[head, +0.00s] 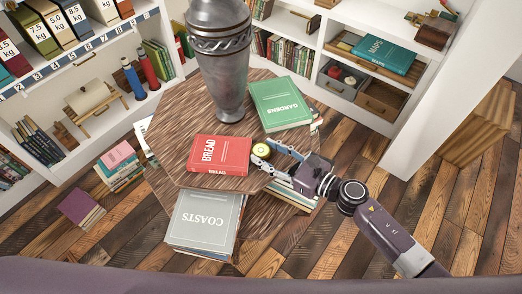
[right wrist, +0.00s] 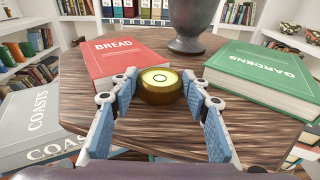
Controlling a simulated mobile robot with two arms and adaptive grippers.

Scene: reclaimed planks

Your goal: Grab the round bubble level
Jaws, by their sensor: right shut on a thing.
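The round bubble level (head: 261,150) is a brass disc with a yellow-green vial on top. It is at the edge of the octagonal wooden table (head: 172,120), just right of the red BREAD book (head: 220,152). My right gripper (head: 264,154) reaches in from the right and is shut on the level, one finger on each side. In the right wrist view the level (right wrist: 160,88) sits upright between the fingertips (right wrist: 160,80). I cannot tell whether it still touches the table. My left gripper is not in view.
A grey metal vase (head: 221,65) stands behind the level. A green GARDENS book (head: 281,103) lies at the table's right. A grey COASTS book (head: 205,222) lies lower in front. Shelves (head: 75,70) line the back and left.

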